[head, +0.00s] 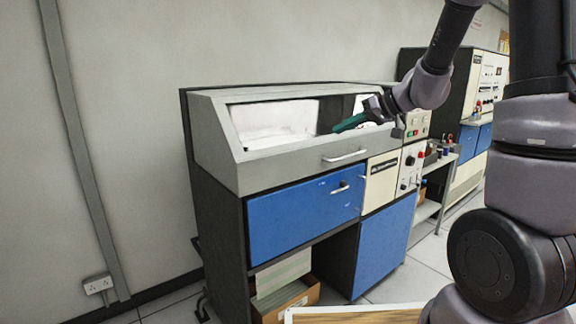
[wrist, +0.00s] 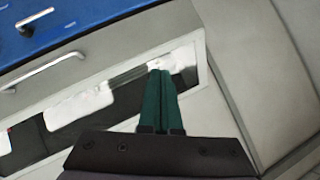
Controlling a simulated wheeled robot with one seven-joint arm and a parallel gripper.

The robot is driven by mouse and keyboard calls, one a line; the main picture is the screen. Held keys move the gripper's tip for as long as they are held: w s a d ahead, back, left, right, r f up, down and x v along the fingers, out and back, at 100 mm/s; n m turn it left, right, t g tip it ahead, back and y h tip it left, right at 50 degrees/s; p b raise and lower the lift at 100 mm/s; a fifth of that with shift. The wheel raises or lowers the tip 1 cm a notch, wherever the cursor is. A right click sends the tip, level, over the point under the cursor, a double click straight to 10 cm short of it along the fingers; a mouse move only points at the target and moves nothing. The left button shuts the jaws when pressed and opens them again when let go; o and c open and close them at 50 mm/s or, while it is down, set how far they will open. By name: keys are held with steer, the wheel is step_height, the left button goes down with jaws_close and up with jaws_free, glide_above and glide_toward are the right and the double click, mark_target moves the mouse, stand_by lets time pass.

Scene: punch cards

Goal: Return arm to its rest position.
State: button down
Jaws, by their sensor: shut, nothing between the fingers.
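My arm reaches in from the right of the head view. My gripper (head: 337,128) is in front of the sloped window of a grey and blue machine (head: 215,135). In the wrist view the two green fingers of my gripper (wrist: 160,76) lie side by side, closed with nothing between them. The fingertips overlap the window strip in that view; I cannot tell whether they touch it.
The machine has a bar handle (head: 345,156) below the window and a blue drawer (head: 300,215). A cardboard box (head: 290,303) with papers stands under it. More cabinets (head: 485,75) stand at the back right. Bare wall (head: 130,120) fills the left.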

steer(key=s+d+r+m+h, duration=0.2)
steer(key=s+r+m, duration=0.1)
steer(key=s, duration=0.4)
steer(key=s+d+r+m+h, duration=0.2)
steer(key=s+d+r+h, duration=0.1)
steer(key=s, duration=0.5)
steer(key=s+d+r+m+t+h, duration=0.1)
steer(key=s+d+r+m+h, duration=0.2)
steer(key=s, duration=0.5)
steer(key=shift+s+d+m, duration=0.15)
steer(key=shift+s+m, duration=0.05)
steer(key=shift+m, duration=0.1)
steer(key=shift+d, duration=0.1)
